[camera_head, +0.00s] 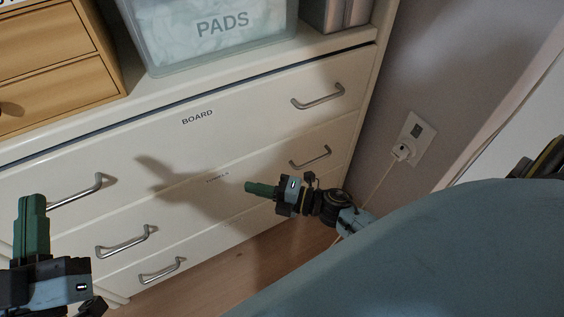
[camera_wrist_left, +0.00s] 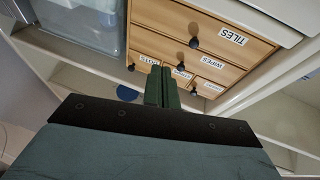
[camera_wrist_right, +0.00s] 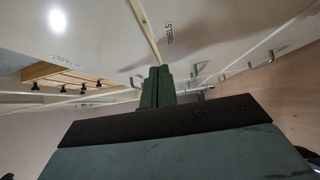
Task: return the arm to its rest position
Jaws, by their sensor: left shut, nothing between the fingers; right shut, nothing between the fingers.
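My left gripper (camera_head: 32,203) points up at the lower left of the head view, in front of the white dresser's left side. Its green fingers are shut and empty, and they also show in the left wrist view (camera_wrist_left: 162,86). My right gripper (camera_head: 250,188) is at the middle of the head view, pointing left in front of the lower drawers. Its green fingers are together with nothing between them, and they show in the right wrist view (camera_wrist_right: 158,86). My right arm's wrist (camera_head: 330,205) reaches in from the right, partly hidden behind a large blue-grey surface.
The white dresser (camera_head: 225,150) has drawers with metal handles, one labelled BOARD. On top stand a clear PADS bin (camera_head: 215,50) and a wooden drawer box (camera_head: 60,60). A wall outlet (camera_head: 412,138) with a plugged cord is at right. Wooden floor (camera_head: 225,275) shows below.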

